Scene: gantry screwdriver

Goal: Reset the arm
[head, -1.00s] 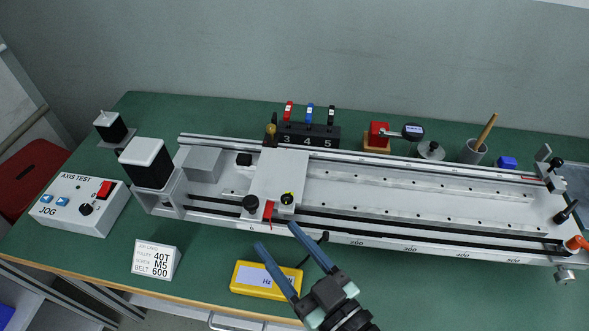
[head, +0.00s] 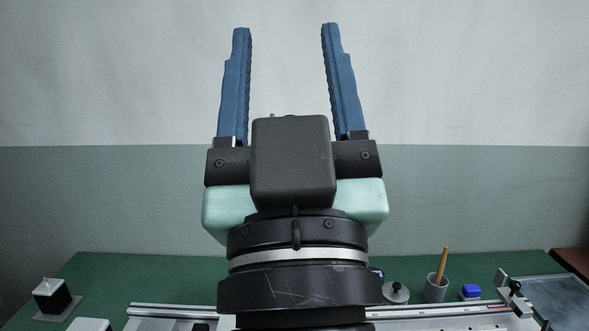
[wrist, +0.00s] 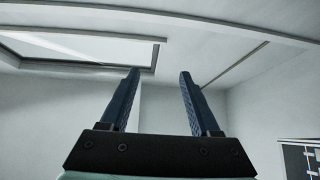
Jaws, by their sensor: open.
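My gripper (head: 287,85) points straight up in the middle of the head view, high in front of the wall. Its two blue fingers are spread wide apart with nothing between them. The wrist view also shows the open, empty fingers of my gripper (wrist: 160,100), against the wall and ceiling. The gantry (head: 155,311) lies along the green table below, and my arm hides its middle part.
On the green table (head: 115,272) stand a black motor (head: 51,296) at the left, a grey cup (head: 436,289) with a wooden handle, a round metal piece (head: 396,293) and a blue block (head: 470,292) at the right. The space around the fingers is clear.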

